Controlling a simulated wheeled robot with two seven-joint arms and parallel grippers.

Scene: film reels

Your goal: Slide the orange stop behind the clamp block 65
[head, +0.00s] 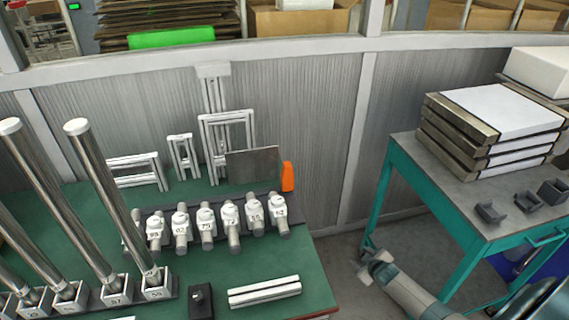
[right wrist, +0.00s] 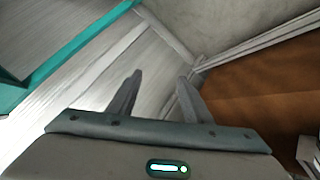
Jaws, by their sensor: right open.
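The orange stop (head: 288,176) stands upright at the right back edge of the green table, beside a grey metal plate. A row of several white clamp blocks (head: 206,221) holding short metal cylinders sits on a dark rail in front of it. Their number labels are small; one near the right end (head: 255,214) may read 65 or 55, I cannot tell. My right gripper (head: 366,263) is low over the floor, right of the green table, apart from the stop and blocks. In the right wrist view its fingers (right wrist: 158,95) are apart with nothing between them. My left gripper is not in view.
Tall metal tubes (head: 103,190) stand in numbered blocks at left. Aluminium frames (head: 184,156) stand behind the clamp row. A teal table (head: 447,187) with stacked cases is at right, beyond a floor gap.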

